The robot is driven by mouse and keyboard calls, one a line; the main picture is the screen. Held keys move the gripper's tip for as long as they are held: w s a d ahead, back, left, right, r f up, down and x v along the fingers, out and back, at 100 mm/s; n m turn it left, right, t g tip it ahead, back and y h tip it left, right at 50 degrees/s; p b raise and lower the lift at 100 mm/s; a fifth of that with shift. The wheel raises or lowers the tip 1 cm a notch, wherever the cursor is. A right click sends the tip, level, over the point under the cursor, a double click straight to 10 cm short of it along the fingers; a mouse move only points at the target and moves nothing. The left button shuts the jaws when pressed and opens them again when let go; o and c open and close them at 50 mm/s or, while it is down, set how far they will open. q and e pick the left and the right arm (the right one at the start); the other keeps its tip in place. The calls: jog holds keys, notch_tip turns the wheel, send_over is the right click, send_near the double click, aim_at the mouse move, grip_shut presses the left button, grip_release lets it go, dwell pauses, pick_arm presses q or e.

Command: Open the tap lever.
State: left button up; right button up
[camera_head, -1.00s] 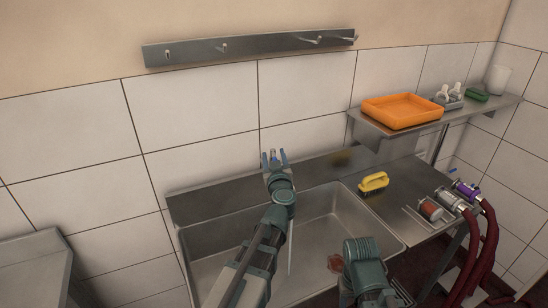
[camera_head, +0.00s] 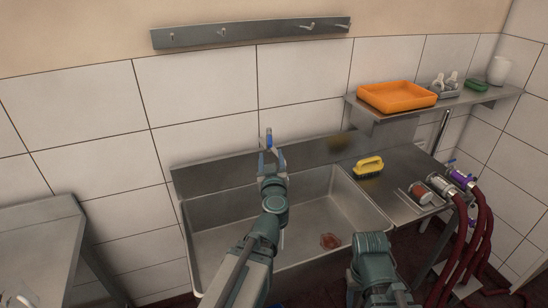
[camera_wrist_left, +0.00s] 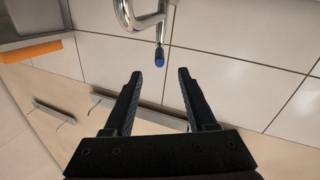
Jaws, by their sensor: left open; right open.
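The tap lever with its blue tip (camera_head: 269,138) stands at the back wall above the sink. In the left wrist view, the blue lever tip (camera_wrist_left: 159,60) hangs below the chrome tap (camera_wrist_left: 127,14). My left gripper (camera_head: 271,153) is open, with its fingers upward at the back of the sink. In the left wrist view, the gap between its fingertips (camera_wrist_left: 160,74) lines up with the blue tip, and nothing is gripped. I cannot tell whether the tip is between the fingers or just beyond them. Part of my right arm shows at the lower right; its gripper fingers do not show.
An orange tray (camera_head: 397,96) sits on the shelf.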

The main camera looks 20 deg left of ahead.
pick_arm(q)
jog(key=shift+w+f, duration=0.1)
jog(key=shift+w, duration=0.1)
jog(key=shift+w+a, duration=0.1)
jog(key=shift+a, duration=0.05)
jog(key=c, duration=0.4)
jog(key=a+h, duration=0.1)
jog(key=w+a+r+h+p, duration=0.1)
jog(key=w+a+r+n+t+h+p, duration=0.1)
jog(key=a, duration=0.1)
jog(key=shift+w+r, duration=0.1)
grip_shut()
jog(key=s+a+n+g+h+p, duration=0.2)
jog(key=s+a+n+h+p, duration=0.2)
jog(key=s+a+h, duration=0.5)
jog(key=h+b, duration=0.1)
jog(key=b, duration=0.1)
send_near(269, 137)
jog(key=w+a+f, duration=0.1)
jog(key=w+a, duration=0.2)
jog(key=w, duration=0.1)
jog(key=shift+w+d+f, duration=0.1)
jog(key=shift+w+d, duration=0.15)
jog(key=shift+d, duration=0.4)
jog(key=shift+w+d+f, duration=0.1)
jog(key=shift+w+d, duration=0.15)
jog(key=shift+d, duration=0.45)
jog(key=shift+w+d+f, duration=0.1)
jog(key=shift+w+d, duration=0.15)
jog(key=shift+d, duration=0.4)
